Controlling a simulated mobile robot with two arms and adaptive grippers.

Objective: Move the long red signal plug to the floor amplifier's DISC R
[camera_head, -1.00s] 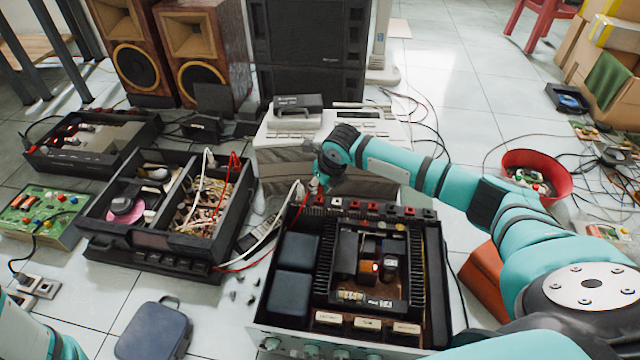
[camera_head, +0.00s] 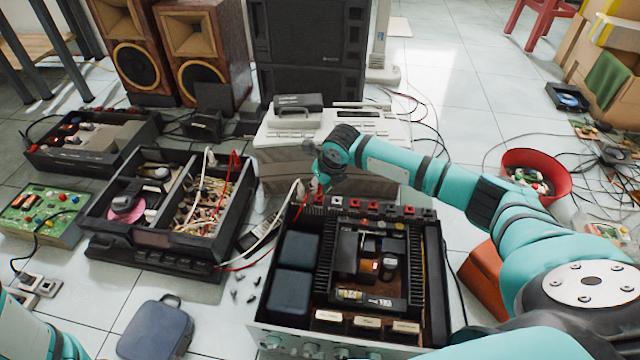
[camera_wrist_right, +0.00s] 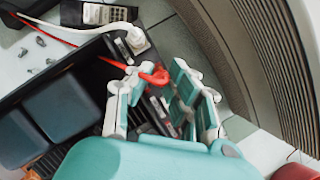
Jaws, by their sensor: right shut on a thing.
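The floor amplifier (camera_head: 436,270) stands open-topped on the floor, with a row of red, black and white sockets along its far edge. My right gripper (camera_head: 319,186) is at the left part of that edge. In the right wrist view my right gripper (camera_wrist_right: 160,98) is shut on the red plug (camera_wrist_right: 154,77), whose red lead runs off to the left. The fingers hide part of the plug and the sockets beneath, so I cannot tell whether it is seated. Socket labels are not readable. My left gripper is out of view; only part of its arm shows.
A white plug (camera_wrist_right: 136,40) sits close to the left of the red plug. A grey ribbed case (camera_wrist_right: 262,50) stands just behind the amplifier. An open black unit (camera_head: 165,240) is to the left, and a red bowl (camera_head: 537,172) is at the right.

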